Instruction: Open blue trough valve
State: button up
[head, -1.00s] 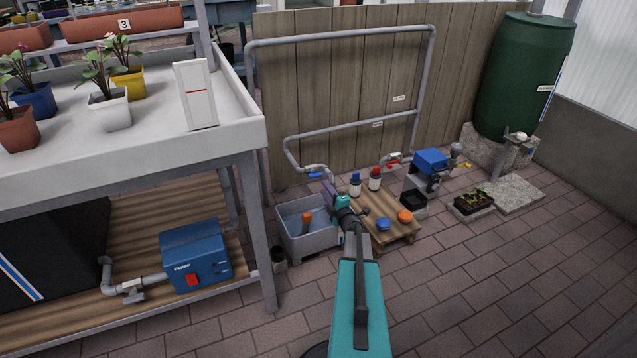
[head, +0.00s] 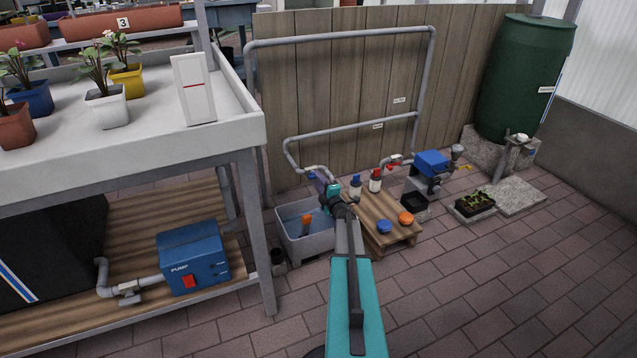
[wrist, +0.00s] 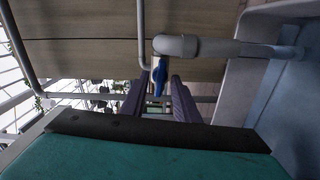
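The blue valve handle (wrist: 159,77) hangs below the elbow of the grey pipe (wrist: 205,47) in the wrist view. My gripper (wrist: 159,88) is open, with a purple finger on either side of the handle and gaps visible on both sides. In the head view my gripper (head: 317,183) is at the pipe end above the grey trough (head: 308,247), and it mostly hides the handle. The trough holds bluish water and an orange object (head: 306,225).
A wooden pallet (head: 392,236) with bottles and blue and orange round items stands right of the trough. A red-handled valve (head: 393,167) and a blue box (head: 432,162) are behind it. A table leg (head: 257,230) stands to the left. Paving at the right front is clear.

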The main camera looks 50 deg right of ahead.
grip_shut()
jog(key=shift+f, duration=0.1)
jog(key=shift+n+b, duration=0.65)
jog(key=shift+n, duration=0.15)
grip_release()
jog(key=shift+s, duration=0.15)
jog(key=p+v, duration=0.4)
jog(key=v, duration=0.9)
jog(key=shift+s, duration=0.25)
